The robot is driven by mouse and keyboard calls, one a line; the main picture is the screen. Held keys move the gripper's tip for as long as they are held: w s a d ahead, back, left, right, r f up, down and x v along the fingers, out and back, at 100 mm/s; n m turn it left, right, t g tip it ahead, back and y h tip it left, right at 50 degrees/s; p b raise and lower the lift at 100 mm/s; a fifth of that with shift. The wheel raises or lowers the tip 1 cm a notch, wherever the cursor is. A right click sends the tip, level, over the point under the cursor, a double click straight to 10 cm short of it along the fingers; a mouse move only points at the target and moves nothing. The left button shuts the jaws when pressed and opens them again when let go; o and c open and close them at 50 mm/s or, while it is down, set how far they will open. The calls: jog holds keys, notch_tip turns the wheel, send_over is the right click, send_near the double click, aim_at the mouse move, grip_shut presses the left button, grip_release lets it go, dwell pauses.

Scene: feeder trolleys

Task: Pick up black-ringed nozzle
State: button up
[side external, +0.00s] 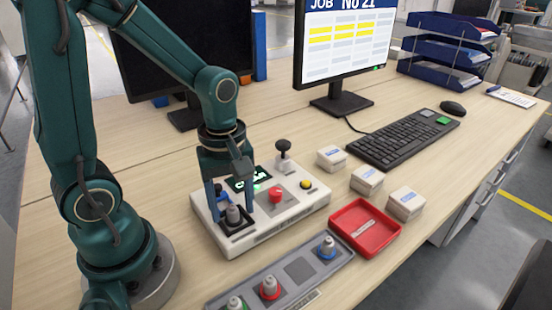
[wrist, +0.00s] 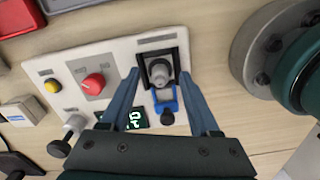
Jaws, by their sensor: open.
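The black-ringed nozzle (side external: 233,214) is a grey stepped piece. It stands upright in a square black holder on the white control box. In the wrist view the nozzle (wrist: 158,73) sits in the black frame, with a blue latch-like part (wrist: 166,102) beside it. My gripper (side external: 231,212) is open and points down over the holder, one finger on each side of the nozzle. In the wrist view my gripper (wrist: 158,70) shows gaps between both fingers and the nozzle. Its ring is hard to tell from the dark holder.
The control box (side external: 290,217) carries a red knob (side external: 276,194), a yellow button (side external: 306,184) and a black-topped lever (side external: 283,155). A grey rack (side external: 299,271) holds green-, red- and blue-ringed nozzles, with one bare square place. A red tray (side external: 365,228) and small white boxes (side external: 367,180) stand right.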

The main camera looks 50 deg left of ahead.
jog(key=shift+f, duration=0.25)
grip_shut()
jog(key=shift+r, duration=0.15)
